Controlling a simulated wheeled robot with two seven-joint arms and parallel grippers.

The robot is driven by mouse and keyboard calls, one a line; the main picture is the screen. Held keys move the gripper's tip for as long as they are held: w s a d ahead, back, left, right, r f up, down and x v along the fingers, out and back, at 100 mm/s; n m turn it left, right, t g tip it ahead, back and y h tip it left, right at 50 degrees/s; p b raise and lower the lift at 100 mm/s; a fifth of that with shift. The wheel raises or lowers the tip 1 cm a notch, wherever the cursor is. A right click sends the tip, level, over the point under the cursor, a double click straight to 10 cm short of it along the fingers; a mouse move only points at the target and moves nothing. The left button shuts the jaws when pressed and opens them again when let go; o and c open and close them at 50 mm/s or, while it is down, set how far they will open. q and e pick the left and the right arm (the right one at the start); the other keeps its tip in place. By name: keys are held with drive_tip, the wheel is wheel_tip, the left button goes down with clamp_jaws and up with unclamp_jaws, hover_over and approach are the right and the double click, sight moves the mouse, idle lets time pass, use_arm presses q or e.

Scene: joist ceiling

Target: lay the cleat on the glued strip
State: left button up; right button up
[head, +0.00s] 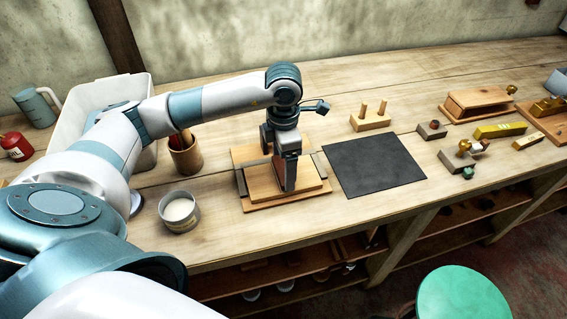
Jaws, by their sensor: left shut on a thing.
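My left gripper (288,187) points straight down over a light wooden board (256,182) in the middle of the bench. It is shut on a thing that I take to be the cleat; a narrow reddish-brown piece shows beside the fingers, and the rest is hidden. I cannot tell whether it touches the board. The board lies on a wider wooden base, with a grey piece at its left and right edges. The glued strip cannot be made out; the gripper covers the middle of the board. My right gripper is not in view.
Left of the board stand a pot of white stuff (180,211), a brown cup (185,156) and a white bin (73,103). A dark mat (374,165) lies right of it, with a two-peg block (370,120) behind. Several small blocks and brass pieces lie farther right.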

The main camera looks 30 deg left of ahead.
use_arm(q)
drive_tip(key=shift+f+b, duration=0.3)
drive_tip(key=shift+b, duration=0.05)
drive_tip(key=o, duration=1)
drive_tip(key=shift+r, duration=0.1)
drive_tip(key=shift+r, duration=0.45)
drive_tip(key=shift+r+b, duration=1.6)
drive_tip(key=shift+r, duration=6.6)
